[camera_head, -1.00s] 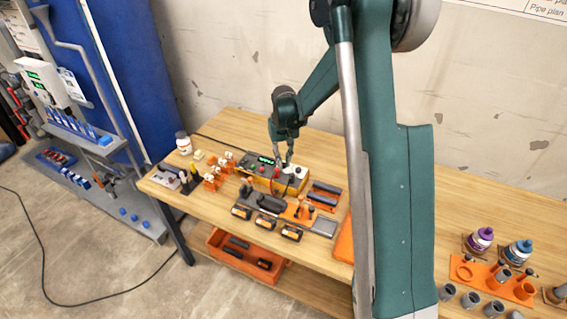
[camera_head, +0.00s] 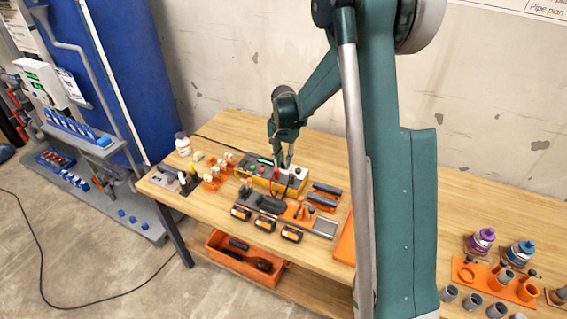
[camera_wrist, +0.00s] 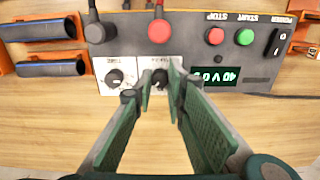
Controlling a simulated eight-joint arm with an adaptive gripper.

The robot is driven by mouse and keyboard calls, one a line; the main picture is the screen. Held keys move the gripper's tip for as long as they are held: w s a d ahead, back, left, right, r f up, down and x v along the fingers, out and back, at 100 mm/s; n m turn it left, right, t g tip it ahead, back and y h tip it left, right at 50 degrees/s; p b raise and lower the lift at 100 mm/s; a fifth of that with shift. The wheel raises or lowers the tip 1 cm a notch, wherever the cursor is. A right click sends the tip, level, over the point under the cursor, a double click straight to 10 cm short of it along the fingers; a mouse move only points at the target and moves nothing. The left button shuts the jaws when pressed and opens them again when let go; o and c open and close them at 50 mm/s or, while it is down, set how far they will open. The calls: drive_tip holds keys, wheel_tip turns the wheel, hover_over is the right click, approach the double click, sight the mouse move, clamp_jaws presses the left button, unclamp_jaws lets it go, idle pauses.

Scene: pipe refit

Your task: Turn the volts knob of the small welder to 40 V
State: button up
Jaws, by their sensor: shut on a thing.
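The small welder (camera_head: 262,178) is a yellow and grey box on the wooden bench. In the wrist view its grey panel (camera_wrist: 190,45) is upside down. The volts knob (camera_wrist: 160,79), small and black on a white dial plate, is between the fingertips of my gripper (camera_wrist: 162,74). My gripper is shut on it, and the fingers hide part of its dial. The green display (camera_wrist: 215,76) reads 40 V, with a smaller figure beside it. The time knob (camera_wrist: 115,78) sits clear beside the left finger. In the head view my gripper (camera_head: 287,158) reaches down onto the welder.
Red (camera_wrist: 215,36) and green (camera_wrist: 245,37) buttons and a black power switch (camera_wrist: 276,42) lie along the panel. A red plug (camera_wrist: 159,28) and a black plug (camera_wrist: 97,30) stand up from it. Orange holders with dark tubes (camera_head: 325,195) and batteries (camera_head: 291,234) crowd nearby.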

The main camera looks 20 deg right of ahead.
sight(283, 164)
idle(0.4)
drive_tip(key=o, duration=0.9)
drive_tip(key=shift+r, duration=0.1)
drive_tip(key=shift+r, duration=5.9)
